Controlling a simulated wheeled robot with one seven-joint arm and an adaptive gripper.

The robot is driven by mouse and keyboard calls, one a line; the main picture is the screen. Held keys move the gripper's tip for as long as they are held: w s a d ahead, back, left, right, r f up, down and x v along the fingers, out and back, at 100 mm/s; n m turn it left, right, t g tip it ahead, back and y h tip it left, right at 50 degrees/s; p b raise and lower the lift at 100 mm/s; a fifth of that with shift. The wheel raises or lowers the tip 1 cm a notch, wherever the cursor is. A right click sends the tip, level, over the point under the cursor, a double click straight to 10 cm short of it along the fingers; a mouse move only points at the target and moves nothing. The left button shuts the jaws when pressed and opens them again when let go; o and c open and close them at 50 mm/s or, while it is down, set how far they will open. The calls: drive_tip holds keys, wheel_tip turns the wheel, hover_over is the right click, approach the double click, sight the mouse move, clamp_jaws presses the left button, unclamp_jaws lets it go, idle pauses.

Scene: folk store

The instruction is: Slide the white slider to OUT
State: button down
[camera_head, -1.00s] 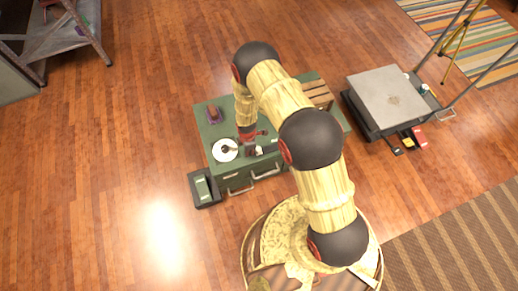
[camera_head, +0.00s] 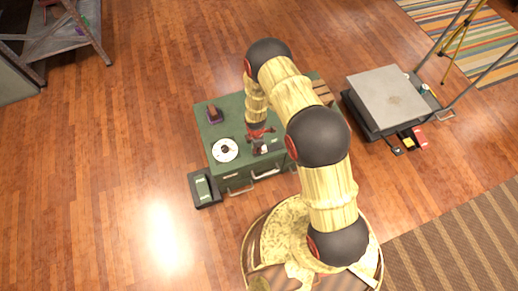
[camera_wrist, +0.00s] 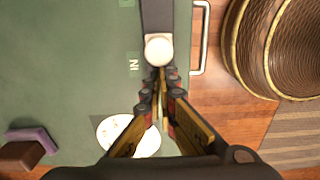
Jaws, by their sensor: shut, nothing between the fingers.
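The white slider (camera_wrist: 158,50) is a round white knob on a dark track (camera_wrist: 157,14) in the green cabinet top (camera_wrist: 75,50). In the wrist view it sits slightly above the IN label (camera_wrist: 133,67), toward another label (camera_wrist: 127,3) cut off by the top edge. My gripper (camera_wrist: 159,78) is shut and empty, its fingertips at the near side of the knob; I cannot tell whether they touch. In the head view my gripper (camera_head: 258,145) is low over the cabinet top, beside the small white slider (camera_head: 264,149).
A white disc (camera_head: 225,150) and a dark purple item with a brown top (camera_head: 215,115) are on the cabinet left of my gripper. Metal handles (camera_head: 265,172) line its front. A green-topped box (camera_head: 203,188) stands at its left.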

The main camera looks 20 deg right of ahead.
drive_tip(key=shift+w+d, duration=0.2)
drive_tip(key=shift+d, duration=2.65)
drive_tip(key=shift+a, duration=0.1)
drive_tip(key=shift+a, duration=0.95)
drive_tip(key=shift+r+p, duration=2.8)
drive_tip(key=shift+r, duration=1.75)
drive_tip(key=shift+s, duration=0.1)
